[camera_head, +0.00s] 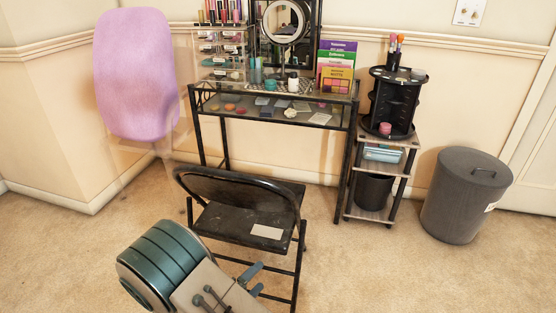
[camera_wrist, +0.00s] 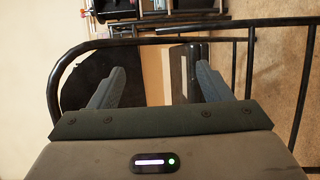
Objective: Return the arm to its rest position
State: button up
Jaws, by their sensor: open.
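My gripper (camera_head: 256,279) is in front of the black folding chair, at the bottom of the head view. Its two blue-grey fingers are apart, and no object is held between them. In the wrist view my gripper (camera_wrist: 160,72) faces the chair's curved frame and dark panels (camera_wrist: 85,75). My arm is bent low in front of the chair, partly cut off by the lower picture edge. In the head view, the fingers appear close to the chair's legs; whether they touch cannot be told.
The black chair (camera_head: 225,218) carries a pale card (camera_head: 267,232) on its seat. Behind it stands a vanity table (camera_head: 345,106) with cosmetics. Carpet is clear at left and lower right.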

jog(key=s+d+r+m+g+p, duration=0.35)
jog(key=d+r+g+p, duration=0.45)
jog(key=r, duration=0.5)
jog(key=s+d+r+m+g+p, duration=0.2)
jog(key=d+r+m+g+p, duration=0.25)
jog(key=d+r, duration=0.7)
jog(key=s+r+m+y+p, duration=0.1)
jog(key=s+r+y+p, duration=0.1)
jog(key=r, duration=0.6)
jog(key=s+d+r+m+t+y+p, duration=0.1)
jog(key=s+r+y+p, duration=0.2)
jog(key=r+p, duration=0.4)
jog(key=s+r+m+y+p, duration=0.1)
jog(key=s+r+y+p, duration=0.2)
jog(key=r, duration=0.8)
jog(key=shift+s+d+y+p, duration=0.25)
jog(key=shift+d+y+p, duration=0.1)
jog(key=shift+y+p, duration=0.65)
jog(key=shift+t, duration=0.25)
